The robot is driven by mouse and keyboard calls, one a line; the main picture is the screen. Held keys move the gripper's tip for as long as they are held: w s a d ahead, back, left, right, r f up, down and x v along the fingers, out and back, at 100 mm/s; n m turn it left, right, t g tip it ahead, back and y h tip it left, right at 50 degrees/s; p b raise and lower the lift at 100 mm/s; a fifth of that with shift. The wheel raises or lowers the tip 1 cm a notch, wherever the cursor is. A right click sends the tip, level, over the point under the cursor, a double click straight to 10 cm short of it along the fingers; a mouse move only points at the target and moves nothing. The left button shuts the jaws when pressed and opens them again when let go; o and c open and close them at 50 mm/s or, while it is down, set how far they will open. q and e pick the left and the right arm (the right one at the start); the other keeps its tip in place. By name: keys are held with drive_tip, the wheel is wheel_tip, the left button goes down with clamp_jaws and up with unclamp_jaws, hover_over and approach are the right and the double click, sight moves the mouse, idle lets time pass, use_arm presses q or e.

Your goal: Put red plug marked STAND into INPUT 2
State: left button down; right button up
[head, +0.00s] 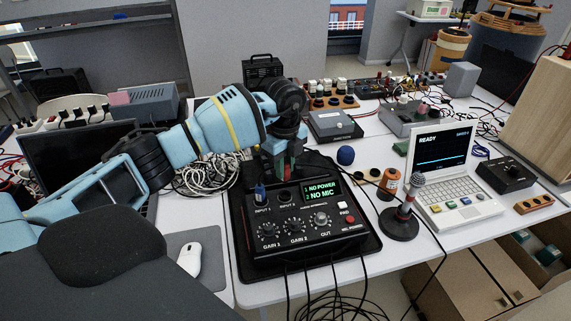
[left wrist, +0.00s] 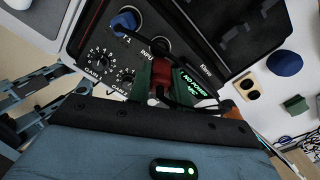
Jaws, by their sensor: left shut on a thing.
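My left gripper (head: 284,168) is above the back of the black mixer box (head: 262,252). In the left wrist view its green fingers (left wrist: 160,88) are shut on a red plug (left wrist: 160,94), with a black cable by it. Any STAND mark on the plug cannot be read. The INPUT 2 socket (head: 285,195) looks empty; it also shows in the left wrist view (left wrist: 160,46), close to the plug, which appears apart from it. A blue plug (head: 260,193) sits in INPUT 1. The green display (head: 321,190) reads "1 NO POWER" and "2 NO MIC". My right gripper is not in view.
A microphone on a round base (head: 398,224) stands right of the box, near a white laptop-like device (head: 458,206) showing READY. A white mouse (head: 189,259) is at the left. Cables hang over the front table edge.

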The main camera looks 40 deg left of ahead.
sight(285, 182)
use_arm(q)
drive_tip(key=shift+f+b, duration=1.2)
drive_tip(key=shift+f, duration=1.6)
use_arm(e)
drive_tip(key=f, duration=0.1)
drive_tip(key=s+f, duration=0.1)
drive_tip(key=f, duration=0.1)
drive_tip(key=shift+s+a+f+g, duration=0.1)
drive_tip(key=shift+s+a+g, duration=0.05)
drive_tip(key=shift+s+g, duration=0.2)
use_arm(q)
drive_tip(key=shift+f, duration=0.25)
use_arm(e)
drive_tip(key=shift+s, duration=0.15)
use_arm(q)
drive_tip(key=c, duration=1.2)
unclamp_jaws()
drive_tip(key=shift+r, duration=3.95)
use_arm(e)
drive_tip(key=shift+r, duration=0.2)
